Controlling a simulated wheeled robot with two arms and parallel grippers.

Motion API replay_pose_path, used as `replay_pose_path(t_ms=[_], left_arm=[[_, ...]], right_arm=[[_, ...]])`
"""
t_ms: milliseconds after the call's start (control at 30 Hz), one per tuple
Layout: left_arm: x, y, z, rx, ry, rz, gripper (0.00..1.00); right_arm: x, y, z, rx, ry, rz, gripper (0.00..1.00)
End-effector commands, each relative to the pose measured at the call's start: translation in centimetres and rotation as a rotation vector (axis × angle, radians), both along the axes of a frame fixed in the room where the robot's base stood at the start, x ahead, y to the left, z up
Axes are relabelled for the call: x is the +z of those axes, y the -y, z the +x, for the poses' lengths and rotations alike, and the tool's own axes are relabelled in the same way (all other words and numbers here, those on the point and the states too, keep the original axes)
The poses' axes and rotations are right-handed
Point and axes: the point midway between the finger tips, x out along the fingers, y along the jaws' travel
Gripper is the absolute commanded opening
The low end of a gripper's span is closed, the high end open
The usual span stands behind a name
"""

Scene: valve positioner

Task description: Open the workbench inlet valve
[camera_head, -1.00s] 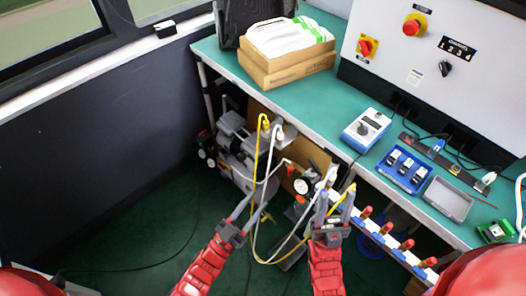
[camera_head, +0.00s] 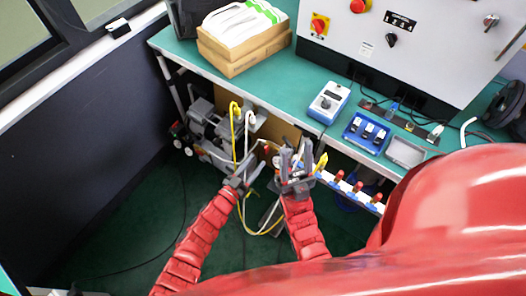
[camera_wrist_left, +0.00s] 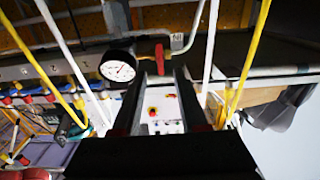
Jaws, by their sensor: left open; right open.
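A small valve with a red handle (camera_wrist_left: 160,58) sits on a pipe beside a round white pressure gauge (camera_wrist_left: 118,66) in the left wrist view. I take it for the inlet valve, under the bench front. My left gripper (camera_wrist_left: 162,80) is open, and the handle shows between its fingertips; I cannot tell whether they touch it. In the head view my left gripper (camera_head: 240,180) is below the bench edge near the hoses. My right gripper (camera_head: 294,160) is open and upright to its right, hiding part of the pipework.
Yellow hose (camera_head: 235,125) and white hose (camera_head: 249,130) loop around the grippers. A manifold with several red-handled valves (camera_head: 339,177) runs to the right. A compressor (camera_head: 205,125) stands at the left. The green workbench (camera_head: 285,85) is above. My red arm covers the lower right.

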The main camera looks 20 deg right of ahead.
Motion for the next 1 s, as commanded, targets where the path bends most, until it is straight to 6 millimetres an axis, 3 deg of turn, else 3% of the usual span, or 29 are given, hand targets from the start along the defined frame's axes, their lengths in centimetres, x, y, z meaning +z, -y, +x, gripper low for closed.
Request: replay_pose_path(t_ms=[300, 767, 867, 1000], left_arm=[[0.1, 3.5, 2.9, 0.000, 0.003, -0.001, 0.42], [0.0, 4.3, 3.4, 0.000, 0.002, 0.001, 0.42], [0.0, 4.3, 3.4, 0.000, 0.002, 0.001, 0.30], [0.0, 4.3, 3.4, 0.000, 0.002, 0.001, 0.05]], right_arm=[[0.1, 0.0, 0.0, 0.000, 0.000, 0.000, 0.50], [0.0, 0.0, 0.0, 0.000, 0.000, 0.000, 0.50], [0.0, 0.0, 0.0, 0.000, 0.000, 0.000, 0.50], [0.0, 0.0, 0.0, 0.000, 0.000, 0.000, 0.50]])
